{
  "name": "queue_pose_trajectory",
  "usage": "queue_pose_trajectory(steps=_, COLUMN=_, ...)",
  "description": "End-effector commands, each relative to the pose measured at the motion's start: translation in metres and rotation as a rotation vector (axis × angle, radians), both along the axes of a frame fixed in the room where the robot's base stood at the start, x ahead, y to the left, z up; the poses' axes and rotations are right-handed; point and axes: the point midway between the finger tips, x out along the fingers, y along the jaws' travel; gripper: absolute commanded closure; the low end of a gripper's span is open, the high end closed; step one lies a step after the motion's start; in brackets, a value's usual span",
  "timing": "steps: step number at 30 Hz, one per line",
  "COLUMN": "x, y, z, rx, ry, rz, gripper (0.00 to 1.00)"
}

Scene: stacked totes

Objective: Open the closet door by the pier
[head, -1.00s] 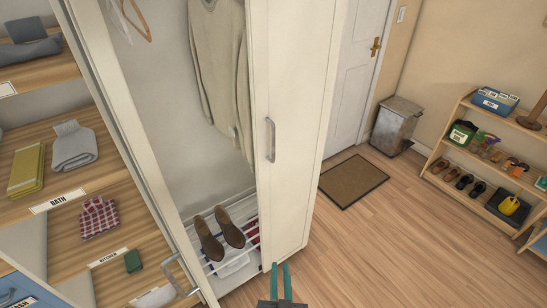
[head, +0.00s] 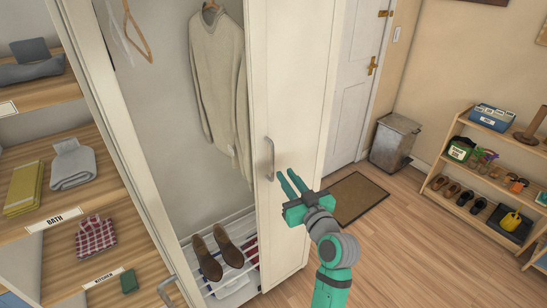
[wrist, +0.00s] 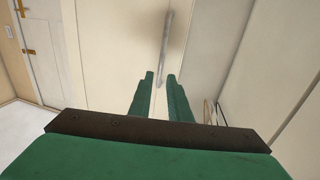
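The closet door (head: 300,110) is a tall cream panel covering the right side of the closet. Its vertical metal bar handle (head: 270,158) is near the door's left edge. My gripper (head: 287,178) is open and empty, its two teal fingers pointing up at the door just right of and slightly below the handle. In the wrist view the fingertips (wrist: 160,76) are apart, and the handle (wrist: 165,45) lies ahead of them, roughly in line with the gap. I see no contact with the handle. No part labelled as a pier shows.
The closet's left part is uncovered, with a hanging sweater (head: 217,75) and brown shoes on a wire rack (head: 228,285). Another metal handle (head: 168,290) is at lower left. Linen shelves (head: 60,140) stand left. A bin (head: 396,142), mat (head: 352,200) and shoe shelf (head: 470,172) are right.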

Motion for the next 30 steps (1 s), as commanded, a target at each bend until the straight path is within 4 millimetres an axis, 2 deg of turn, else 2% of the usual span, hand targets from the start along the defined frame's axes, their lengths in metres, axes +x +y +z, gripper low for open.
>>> queue_pose_trajectory(steps=5, x=0.012, y=0.007, z=0.003, rx=-0.005, ry=-0.002, rz=0.01, gripper=0.83)
queue_pose_trajectory(steps=15, x=0.065, y=0.033, z=0.003, rx=-0.004, ry=-0.002, rz=0.01, gripper=0.83)
queue_pose_trajectory(steps=21, x=0.088, y=0.042, z=0.003, rx=-0.004, ry=-0.002, rz=0.007, gripper=0.83)
queue_pose_trajectory(steps=30, x=0.099, y=0.043, z=0.003, rx=-0.004, ry=-0.002, rz=0.002, gripper=0.83)
